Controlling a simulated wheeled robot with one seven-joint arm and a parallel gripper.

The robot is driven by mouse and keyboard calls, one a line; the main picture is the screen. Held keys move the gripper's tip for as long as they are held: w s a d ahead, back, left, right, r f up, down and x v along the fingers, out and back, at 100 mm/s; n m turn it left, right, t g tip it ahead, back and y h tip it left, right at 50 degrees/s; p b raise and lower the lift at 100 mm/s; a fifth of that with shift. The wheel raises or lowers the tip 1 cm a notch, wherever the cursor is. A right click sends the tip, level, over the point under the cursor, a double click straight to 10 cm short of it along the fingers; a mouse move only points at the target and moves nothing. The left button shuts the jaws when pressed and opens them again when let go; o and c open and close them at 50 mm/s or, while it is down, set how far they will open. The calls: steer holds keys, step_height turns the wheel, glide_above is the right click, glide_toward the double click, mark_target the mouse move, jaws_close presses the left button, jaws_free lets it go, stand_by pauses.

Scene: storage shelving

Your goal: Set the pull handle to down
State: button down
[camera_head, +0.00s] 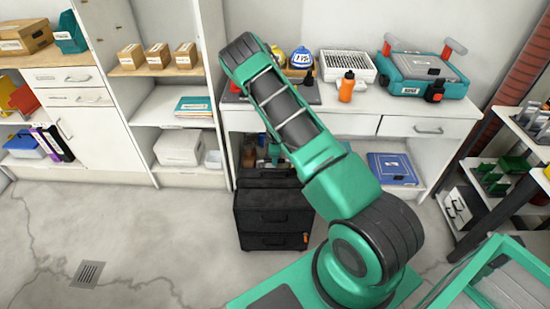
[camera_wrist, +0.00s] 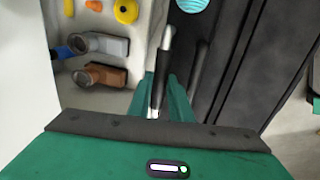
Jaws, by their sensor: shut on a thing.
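The black rolling chest (camera_head: 272,215) stands on the floor in front of the white bench, and its ribbed dark surface fills the right of the wrist view (camera_wrist: 265,60). My gripper (camera_wrist: 167,100) has its green fingers closed around a thin bar, the pull handle (camera_wrist: 166,42), black with a pale stretch. In the head view my gripper (camera_head: 274,152) is a small green part above the chest's top, largely hidden by my arm. The handle's full shape and height cannot be told there.
A shelf with brown and grey fittings (camera_wrist: 100,75) and yellow and orange round parts lies beside my gripper. The bench drawers (camera_head: 425,128) and a blue box (camera_head: 392,168) are to the chest's right. Open floor (camera_head: 150,240) lies to its left.

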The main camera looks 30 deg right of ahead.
steer(key=c, duration=1.6)
jaws_free()
steer(key=shift+s+f, duration=0.1)
steer(key=shift+f, duration=0.2)
steer(key=shift+r, duration=0.1)
steer(key=shift+r, duration=0.6)
steer(key=r, duration=0.3)
steer(key=s+r, duration=0.1)
steer(key=r, duration=0.2)
steer(key=a+r, duration=0.1)
steer(key=r, duration=0.2)
steer(key=shift+s+a+r, duration=0.1)
steer(key=shift+s+r, duration=0.05)
steer(key=shift+s, duration=0.2)
